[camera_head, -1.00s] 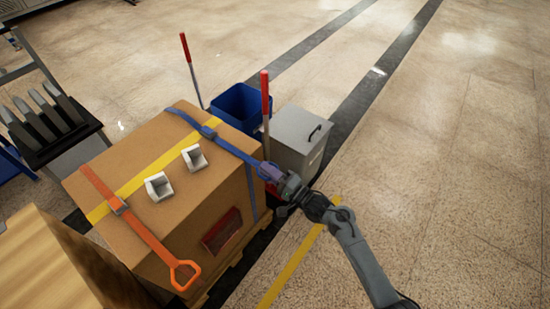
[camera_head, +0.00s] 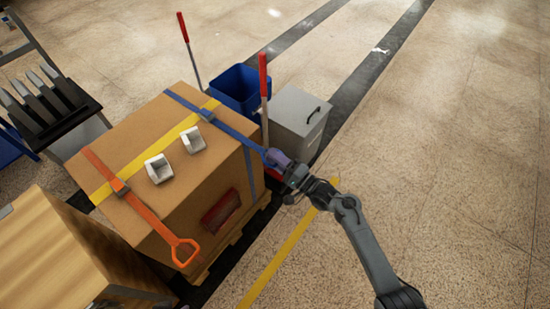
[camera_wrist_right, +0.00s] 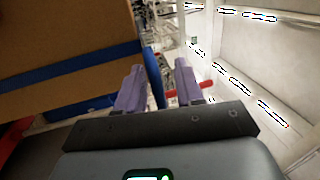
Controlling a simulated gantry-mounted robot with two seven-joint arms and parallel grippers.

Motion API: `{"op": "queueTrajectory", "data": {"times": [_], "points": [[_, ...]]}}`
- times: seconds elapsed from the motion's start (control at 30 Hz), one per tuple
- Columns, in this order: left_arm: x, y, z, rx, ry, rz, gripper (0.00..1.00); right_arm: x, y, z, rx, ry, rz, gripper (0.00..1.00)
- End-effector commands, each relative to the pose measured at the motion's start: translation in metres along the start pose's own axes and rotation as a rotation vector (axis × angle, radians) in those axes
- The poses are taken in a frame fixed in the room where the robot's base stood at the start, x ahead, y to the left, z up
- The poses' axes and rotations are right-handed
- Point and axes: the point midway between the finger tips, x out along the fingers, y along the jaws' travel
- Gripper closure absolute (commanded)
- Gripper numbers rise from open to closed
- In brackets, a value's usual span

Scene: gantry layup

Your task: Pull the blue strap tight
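The blue strap (camera_head: 228,128) runs straight over the top of the cardboard box (camera_head: 160,115) to its right edge, where its end meets my right gripper (camera_head: 272,158). A wide blue band (camera_wrist_right: 70,68) also crosses the box in the right wrist view. There the purple fingers of my right gripper (camera_wrist_right: 158,80) stand a little apart, with a blue piece showing at the gap. I cannot tell whether the fingers press on the strap's end. My left gripper is not in view.
An orange strap (camera_head: 135,200) with a loop handle and two white corner pieces (camera_head: 158,168) are on the box. A blue bin (camera_head: 238,88), grey bin (camera_head: 298,118) and red-handled poles (camera_head: 263,85) stand behind. A wooden box (camera_head: 50,250) is at front left. The floor at right is clear.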

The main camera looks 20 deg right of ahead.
Motion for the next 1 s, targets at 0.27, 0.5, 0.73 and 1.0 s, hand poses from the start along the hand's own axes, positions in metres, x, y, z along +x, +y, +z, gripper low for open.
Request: {"op": "queueTrajectory", "data": {"times": [0.27, 0.5, 0.73, 1.0], "points": [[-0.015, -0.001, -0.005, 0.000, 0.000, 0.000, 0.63, -0.032, -0.003, -0.001, -0.001, 0.001, 0.004, 0.63], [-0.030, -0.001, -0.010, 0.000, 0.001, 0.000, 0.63, -0.074, -0.002, -0.001, 0.000, 0.002, 0.004, 0.63], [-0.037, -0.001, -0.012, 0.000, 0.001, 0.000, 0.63, -0.101, -0.002, -0.001, -0.001, 0.001, 0.002, 0.63], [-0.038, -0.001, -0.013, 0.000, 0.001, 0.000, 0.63, -0.110, -0.001, -0.001, -0.001, 0.001, 0.001, 0.63]]}}
